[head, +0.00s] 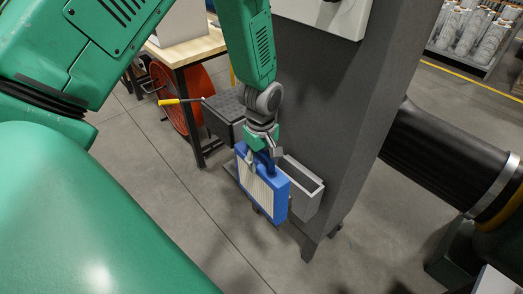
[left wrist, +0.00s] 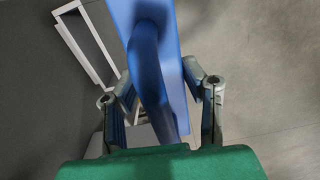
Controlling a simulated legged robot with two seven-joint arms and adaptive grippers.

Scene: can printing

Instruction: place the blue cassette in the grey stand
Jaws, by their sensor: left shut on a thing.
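The blue cassette (head: 262,186) has a blue frame and a pale pleated face, and hangs upright in the head view. My left gripper (head: 258,158) is shut on its handle from above. In the left wrist view, the gripper's fingers (left wrist: 160,95) stand on both sides of the blue handle, and the cassette (left wrist: 178,60) runs up the middle. The grey stand (head: 306,189) is an open-topped box on the dark cabinet's side, just right of the cassette. Its open slot (left wrist: 85,45) shows at the upper left in the wrist view. My right gripper is not in view.
The tall dark grey cabinet (head: 318,110) rises right behind the stand. A wooden-topped table (head: 190,49), a red hose reel (head: 170,98) and a dark box with a yellow-ended lever (head: 226,115) stand at the left. A thick black duct (head: 440,150) is at the right. Floor before the cassette is clear.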

